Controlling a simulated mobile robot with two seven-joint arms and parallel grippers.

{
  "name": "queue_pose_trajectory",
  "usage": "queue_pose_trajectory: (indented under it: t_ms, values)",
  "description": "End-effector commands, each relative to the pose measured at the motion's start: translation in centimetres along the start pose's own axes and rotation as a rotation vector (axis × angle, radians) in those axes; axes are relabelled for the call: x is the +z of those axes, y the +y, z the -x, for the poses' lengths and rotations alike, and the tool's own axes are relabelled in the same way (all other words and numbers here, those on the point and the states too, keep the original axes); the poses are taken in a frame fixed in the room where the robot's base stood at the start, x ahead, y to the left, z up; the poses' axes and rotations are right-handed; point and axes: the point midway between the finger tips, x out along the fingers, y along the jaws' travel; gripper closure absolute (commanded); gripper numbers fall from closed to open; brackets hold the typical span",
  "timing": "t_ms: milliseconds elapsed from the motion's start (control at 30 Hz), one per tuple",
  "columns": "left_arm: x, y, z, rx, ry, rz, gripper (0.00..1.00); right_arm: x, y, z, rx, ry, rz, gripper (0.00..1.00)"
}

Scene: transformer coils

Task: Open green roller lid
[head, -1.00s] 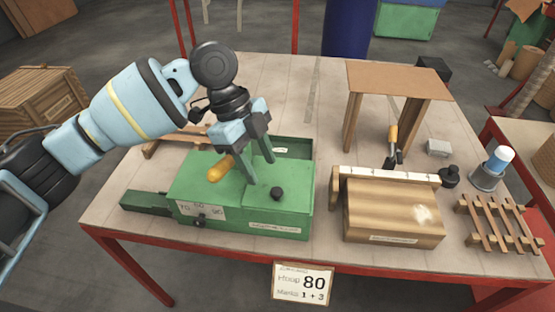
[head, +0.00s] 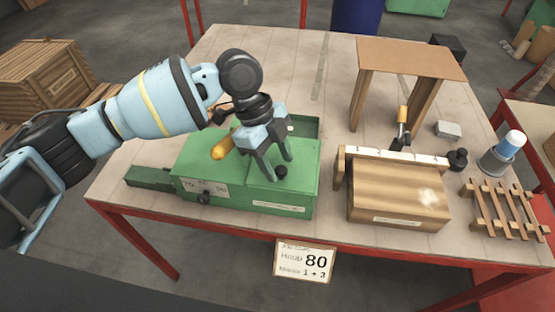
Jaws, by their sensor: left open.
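The green roller box (head: 215,190) stands on the left half of the table. Its lid (head: 300,182), at the box's right part, carries a small black knob (head: 281,172). My left gripper (head: 279,173) is open, pointing down, with its fingers on either side of the knob in the picture. I cannot tell whether the fingers touch the knob or the lid. A yellow-orange handle (head: 222,148) shows at the box's back, just left of the gripper. My right gripper is not in view.
A wooden block with a white ruled strip (head: 397,200) lies right of the box. Behind it stands a brown stand (head: 410,58).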

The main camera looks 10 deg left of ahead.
Motion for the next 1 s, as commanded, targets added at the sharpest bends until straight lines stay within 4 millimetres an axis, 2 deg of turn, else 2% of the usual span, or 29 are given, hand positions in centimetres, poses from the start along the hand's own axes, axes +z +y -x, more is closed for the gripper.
queue_pose_trajectory:
  t_ms: [367, 700, 1000]
  values:
    - [0.03, 0.02, -0.59, 0.001, 0.0, 0.0, 0.55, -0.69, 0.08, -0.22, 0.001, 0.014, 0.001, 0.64]
    - [0.03, 0.02, -0.56, 0.001, 0.0, 0.0, 0.99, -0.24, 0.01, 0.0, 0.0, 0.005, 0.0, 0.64]
    - [-0.1, -0.05, -0.52, 0.004, 0.002, 0.003, 1.0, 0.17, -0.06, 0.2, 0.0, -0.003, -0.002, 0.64]
